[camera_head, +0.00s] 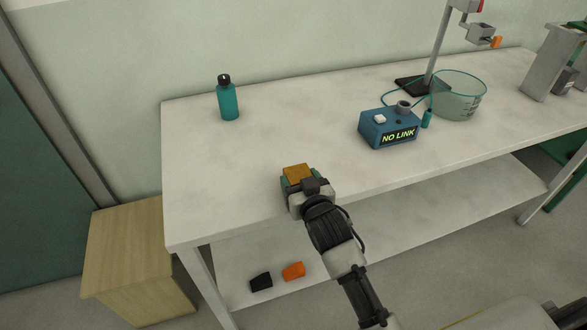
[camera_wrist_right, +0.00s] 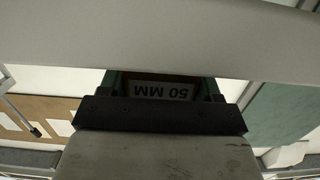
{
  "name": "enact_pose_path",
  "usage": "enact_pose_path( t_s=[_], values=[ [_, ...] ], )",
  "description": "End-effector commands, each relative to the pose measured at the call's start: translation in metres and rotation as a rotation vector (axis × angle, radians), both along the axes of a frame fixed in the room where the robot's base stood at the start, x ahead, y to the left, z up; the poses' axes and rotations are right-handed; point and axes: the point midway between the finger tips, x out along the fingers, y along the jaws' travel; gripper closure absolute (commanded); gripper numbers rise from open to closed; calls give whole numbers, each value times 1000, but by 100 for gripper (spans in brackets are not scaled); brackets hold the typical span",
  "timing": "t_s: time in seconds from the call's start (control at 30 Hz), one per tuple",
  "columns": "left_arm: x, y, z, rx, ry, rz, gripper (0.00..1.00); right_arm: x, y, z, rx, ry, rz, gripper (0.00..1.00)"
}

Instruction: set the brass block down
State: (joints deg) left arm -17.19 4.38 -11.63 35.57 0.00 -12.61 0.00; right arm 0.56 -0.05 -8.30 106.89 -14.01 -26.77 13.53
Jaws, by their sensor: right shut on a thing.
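The brass block (camera_head: 297,173) is between the fingers of my right gripper (camera_head: 298,182), over the front part of the pale bench top (camera_head: 240,170). The gripper is shut on it. In the right wrist view the block (camera_wrist_right: 160,91) shows a "50 MM" label, upside down, between the green fingers. A pale band across that view hides the rest of the block. I cannot tell whether the block touches the bench top. My left gripper is not in view.
A teal bottle (camera_head: 228,101) stands at the back left. A blue box reading "NO LINK" (camera_head: 390,128) and a clear beaker (camera_head: 457,97) stand to the right. Bare bench lies around the block. Black (camera_head: 261,282) and orange (camera_head: 293,271) pieces lie on the lower shelf.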

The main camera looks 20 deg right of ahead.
Motion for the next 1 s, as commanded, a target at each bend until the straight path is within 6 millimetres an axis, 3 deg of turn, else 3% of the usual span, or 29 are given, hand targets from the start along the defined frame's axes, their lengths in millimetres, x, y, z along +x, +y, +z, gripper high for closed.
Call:
enact_pose_path(
  t_s=[0.43, 0.87, 0.9, 1.0],
  values=[
    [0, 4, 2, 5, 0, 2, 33, 47, 2, 4, 1, -9, 0, 100],
    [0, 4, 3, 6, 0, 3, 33, 45, 2, -5, 1, -8, 1, 100],
    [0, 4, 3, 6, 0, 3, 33, 44, 2, -9, 1, 1, 0, 35],
    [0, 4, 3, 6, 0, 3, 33, 44, 1, -9, 1, 1, 0, 19]
  ],
)
